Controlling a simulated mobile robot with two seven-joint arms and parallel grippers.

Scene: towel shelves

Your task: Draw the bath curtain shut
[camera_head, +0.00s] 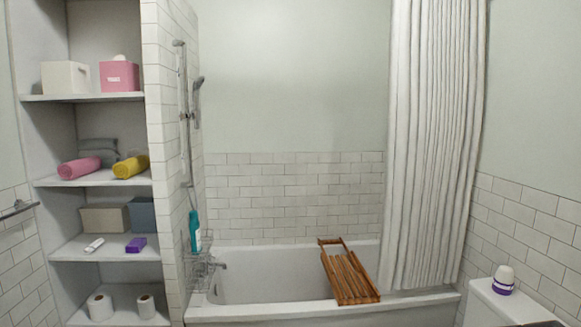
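The white bath curtain (430,150) hangs gathered in vertical folds at the right end of the bathtub. Its lower edge reaches down to the tub's rim at the right. The white bathtub (262,311) spans the middle of the view, and its left and middle parts are uncovered. The top of the curtain is cut off by the picture edge, so no rail shows. Neither of my grippers is in view.
A wooden bath rack (350,277) lies across the tub's front rim. Shelves (105,179) with towels and boxes stand at left. A wire caddy (200,268) holds a teal bottle (195,232). A white cistern (515,303) stands at lower right with a white-and-purple container (503,280).

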